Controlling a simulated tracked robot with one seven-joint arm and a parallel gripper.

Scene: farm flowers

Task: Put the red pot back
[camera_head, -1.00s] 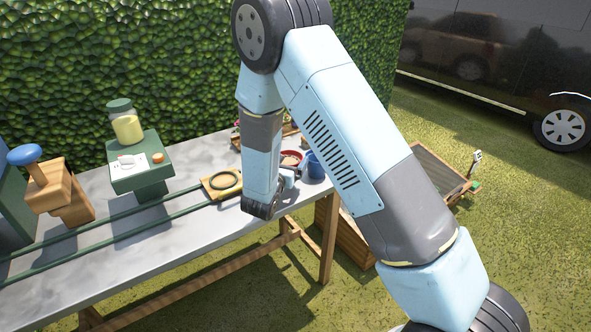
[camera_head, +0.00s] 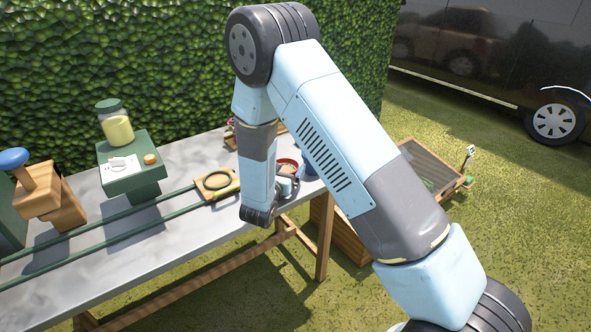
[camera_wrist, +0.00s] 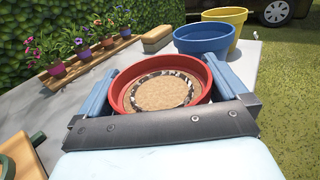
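The red pot (camera_wrist: 160,92) is filled with brown soil with a mottled ring on top. In the wrist view it sits between the two blue fingers of my gripper (camera_wrist: 160,80), which meet its rim on both sides. In the head view a little of the red pot (camera_head: 287,166) shows just right of my forearm, with my gripper (camera_head: 288,186) at its near side. Its underside and any gap to the table are hidden.
A blue pot (camera_wrist: 203,41) and a yellow pot (camera_wrist: 231,19) stand beyond the red pot. A wooden tray (camera_wrist: 68,77) of small potted flowers lies at the left, near a wooden block (camera_wrist: 157,38). A black ring on a yellow board (camera_head: 217,182) lies left of my arm.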

